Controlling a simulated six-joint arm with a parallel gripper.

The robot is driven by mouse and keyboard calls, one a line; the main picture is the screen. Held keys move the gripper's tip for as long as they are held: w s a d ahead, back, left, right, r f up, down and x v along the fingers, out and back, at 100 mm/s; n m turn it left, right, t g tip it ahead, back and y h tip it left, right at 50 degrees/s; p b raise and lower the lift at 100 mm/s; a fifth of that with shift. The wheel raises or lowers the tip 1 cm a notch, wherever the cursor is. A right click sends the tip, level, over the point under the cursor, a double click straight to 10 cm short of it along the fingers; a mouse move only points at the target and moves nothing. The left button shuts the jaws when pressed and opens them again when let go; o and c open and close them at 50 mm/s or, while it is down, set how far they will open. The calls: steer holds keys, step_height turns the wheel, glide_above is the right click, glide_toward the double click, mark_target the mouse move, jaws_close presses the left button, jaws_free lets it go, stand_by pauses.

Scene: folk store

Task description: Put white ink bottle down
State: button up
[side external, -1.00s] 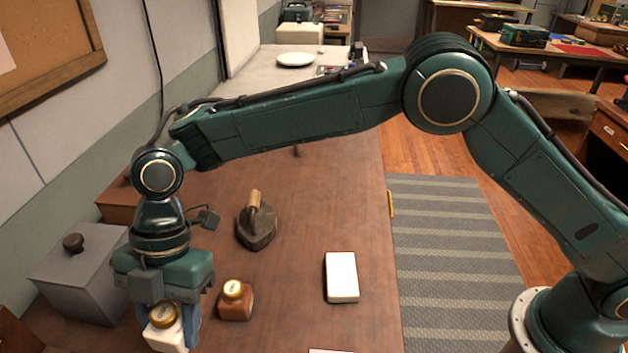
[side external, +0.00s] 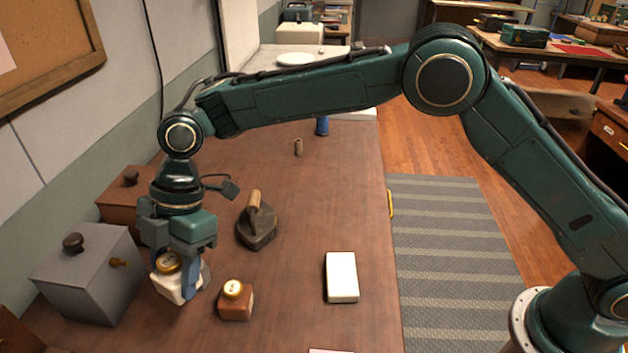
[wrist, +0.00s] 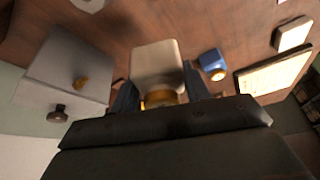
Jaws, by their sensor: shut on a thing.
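The white ink bottle (side external: 179,286) has a gold cap and is held tilted between the fingers of my gripper (side external: 182,270). In the side view it is close above the brown table, left of the brown bottle; whether its base touches the wood I cannot tell. In the wrist view the white ink bottle (wrist: 158,62) fills the space between the blue fingers of my gripper (wrist: 160,95), and its gold cap is nearest the camera.
A grey box with knobs (side external: 90,272) is close on the left. A flat iron (side external: 257,225) stands behind, and a white block (side external: 341,277) lies right. The table (side external: 320,200) is clear around its middle.

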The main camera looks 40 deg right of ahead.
steer(key=w+d+r+m+t, duration=0.2)
steer(key=w+d+m, duration=0.4)
steer(key=w+d, duration=0.35)
steer(key=w+d+r+m+t+h, duration=0.15)
steer(key=w+d+m, duration=0.35)
steer(key=d, duration=0.5)
steer(key=w+d+r+m+t+h, duration=0.1)
steer(key=w+d+r+m, duration=0.2)
steer(key=w+d+m, duration=0.45)
steer(key=w+d+r+m+t+h, duration=0.2)
steer(key=d+r+m, duration=0.15)
steer(key=d, duration=0.75)
steer(key=shift+y, duration=0.25)
steer(key=shift+s+d+f, duration=0.1)
steer(key=shift+f, duration=10.2)
steer(key=shift+f+g, duration=0.15)
steer(key=shift+g, duration=0.1)
steer(key=o, duration=1)
steer(key=shift+v, duration=6.15)
